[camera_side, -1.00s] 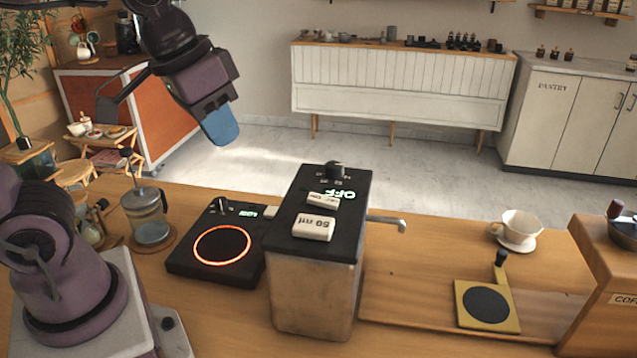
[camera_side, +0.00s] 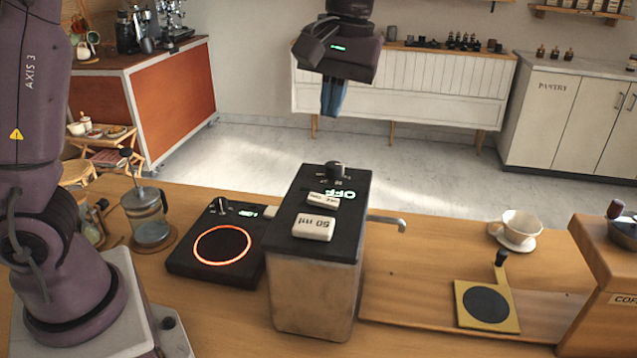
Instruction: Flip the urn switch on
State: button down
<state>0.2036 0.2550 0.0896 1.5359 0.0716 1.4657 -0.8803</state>
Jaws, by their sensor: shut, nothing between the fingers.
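The urn (camera_side: 313,290) is a tall metal box with a black top panel, standing at the middle of the wooden counter.
A hot plate (camera_side: 190,268) with a glowing orange ring sits left of the urn. A glass press (camera_side: 147,215) stands further left. A white dripper (camera_side: 519,228), a yellow-edged scale (camera_side: 465,300) and a wooden grinder box (camera_side: 600,262) are to the right. The air above the urn is clear.

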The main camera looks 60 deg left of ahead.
aim_at(316, 197)
jog(key=shift+w, duration=0.15)
jog(key=f, duration=0.4)
jog(key=s+a+f, duration=0.1)
jog(key=f, duration=0.8)
jog(key=shift+s+a+f, duration=0.25)
jog(key=shift+s+f, duration=0.05)
jog(key=shift+f, duration=0.1)
